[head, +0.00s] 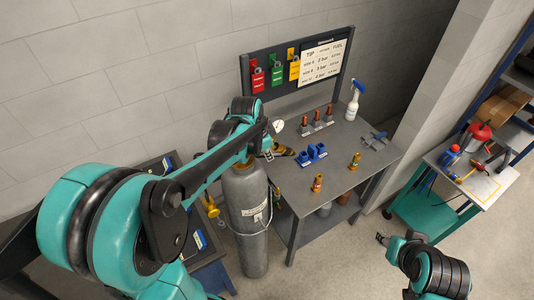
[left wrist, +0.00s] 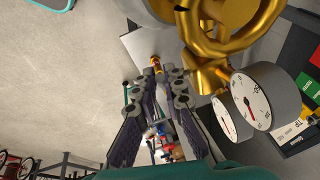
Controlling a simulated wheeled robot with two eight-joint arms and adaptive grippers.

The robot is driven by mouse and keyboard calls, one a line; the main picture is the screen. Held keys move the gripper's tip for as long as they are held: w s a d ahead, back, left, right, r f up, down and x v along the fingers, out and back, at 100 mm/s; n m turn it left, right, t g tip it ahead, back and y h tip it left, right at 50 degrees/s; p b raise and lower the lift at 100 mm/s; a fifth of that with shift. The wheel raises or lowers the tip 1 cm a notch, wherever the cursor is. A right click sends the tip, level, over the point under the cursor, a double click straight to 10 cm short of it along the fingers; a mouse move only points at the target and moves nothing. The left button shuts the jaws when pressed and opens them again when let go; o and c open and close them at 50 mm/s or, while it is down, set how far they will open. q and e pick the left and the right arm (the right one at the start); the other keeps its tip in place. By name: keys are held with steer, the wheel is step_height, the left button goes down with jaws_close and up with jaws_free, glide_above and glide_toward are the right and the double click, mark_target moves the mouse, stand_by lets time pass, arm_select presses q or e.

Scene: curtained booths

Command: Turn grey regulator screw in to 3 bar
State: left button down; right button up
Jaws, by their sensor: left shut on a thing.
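A grey gas cylinder (head: 247,205) stands upright at the bench's left end. My left arm hides most of its top in the head view; one white gauge face (head: 279,126) shows past it. In the left wrist view the brass regulator body (left wrist: 207,75) carries a large gauge (left wrist: 251,101) and a smaller gauge (left wrist: 224,118); their values are too small to read surely. My left gripper (left wrist: 160,82) is beside the regulator, shut on what seems the grey regulator screw, which the fingers hide. My right gripper (head: 382,239) is open and empty above the floor.
The workbench (head: 335,185) holds a blue holder (head: 311,153), brass nozzles and a spray bottle (head: 354,100). A sign (head: 322,63) listing tip sizes and bars hangs behind. A teal cart (head: 430,212) stands at right. Floor between is clear.

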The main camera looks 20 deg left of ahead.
arm_select(q)
steer(key=c, duration=1.9)
jaws_free()
steer(key=v, duration=1.2)
steer(key=s+d+f+n+t+b, duration=0.1)
steer(key=s+f+n+b, duration=0.2)
steer(key=f+b, duration=0.7)
steer(key=s+d+f+n+t+b, duration=0.1)
steer(key=s+d+f+n+b, duration=0.1)
steer(key=s+f+b, duration=0.4)
steer(key=s+d+f+n+t+y+b, duration=0.1)
steer(key=s+f+n+b, duration=0.3)
steer(key=f+b, duration=1)
steer(key=shift+s+d+f+b, duration=0.1)
steer(key=shift+s+f, duration=0.05)
steer(key=shift+f, duration=1.2)
steer(key=shift+s+d+f+b, duration=0.1)
steer(key=shift+s+f, duration=0.05)
steer(key=shift+f, duration=1.25)
steer(key=shift+s+d+f+b, duration=0.1)
steer(key=shift+s+f, duration=0.05)
steer(key=shift+f, duration=1.2)
